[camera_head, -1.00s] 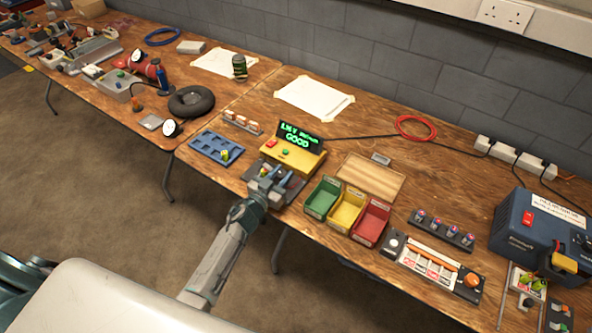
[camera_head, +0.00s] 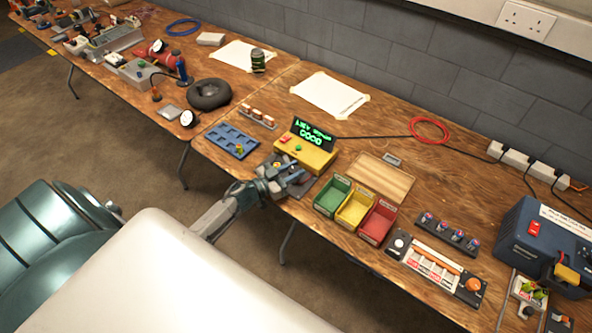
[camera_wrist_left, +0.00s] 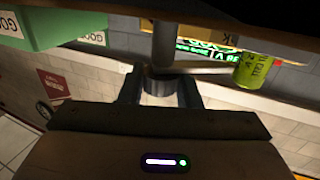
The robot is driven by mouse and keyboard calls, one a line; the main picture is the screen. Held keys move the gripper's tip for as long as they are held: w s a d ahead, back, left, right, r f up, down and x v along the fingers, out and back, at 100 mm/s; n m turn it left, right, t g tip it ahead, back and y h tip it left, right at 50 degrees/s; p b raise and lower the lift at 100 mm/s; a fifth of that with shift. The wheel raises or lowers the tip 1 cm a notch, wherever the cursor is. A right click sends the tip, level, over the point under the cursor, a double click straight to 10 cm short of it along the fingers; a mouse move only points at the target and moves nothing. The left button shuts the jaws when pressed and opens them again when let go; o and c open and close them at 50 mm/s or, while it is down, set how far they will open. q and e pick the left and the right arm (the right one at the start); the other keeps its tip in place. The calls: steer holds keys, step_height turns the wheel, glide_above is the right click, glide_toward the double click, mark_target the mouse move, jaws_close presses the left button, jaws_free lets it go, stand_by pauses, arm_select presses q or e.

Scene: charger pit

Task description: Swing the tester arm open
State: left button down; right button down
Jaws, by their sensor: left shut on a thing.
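The tester is a yellow box (camera_head: 305,156) with a tilted black display (camera_head: 313,134) showing green text that includes GOOD. My left gripper (camera_head: 284,177) is at the tester's front side; it also shows in the wrist view (camera_wrist_left: 160,88). Its fingers are shut on a dark upright post, which looks like the tester arm (camera_wrist_left: 163,45). The fingers hide much of the arm in the head view. A yellow-green cell (camera_wrist_left: 253,70) stands beside the arm in the wrist view, apart from the fingers. My right gripper is not in view.
Green (camera_head: 332,195), yellow (camera_head: 356,208) and red (camera_head: 378,222) bins stand close right of the gripper. A blue tray (camera_head: 231,141) with one cell lies to the left. A wooden board (camera_head: 381,176) lies behind the bins. A black cable runs behind the tester.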

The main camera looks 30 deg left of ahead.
arm_select(q)
steer(key=c, duration=1.1)
jaws_free()
steer(key=b+v, duration=0.3)
steer(key=v, duration=0.6)
steer(key=shift+s+a+f, duration=0.1)
steer(key=shift+s+f, duration=0.05)
steer(key=shift+s, duration=0.2)
steer(key=shift+s+a, duration=0.25)
steer(key=shift+s, duration=0.25)
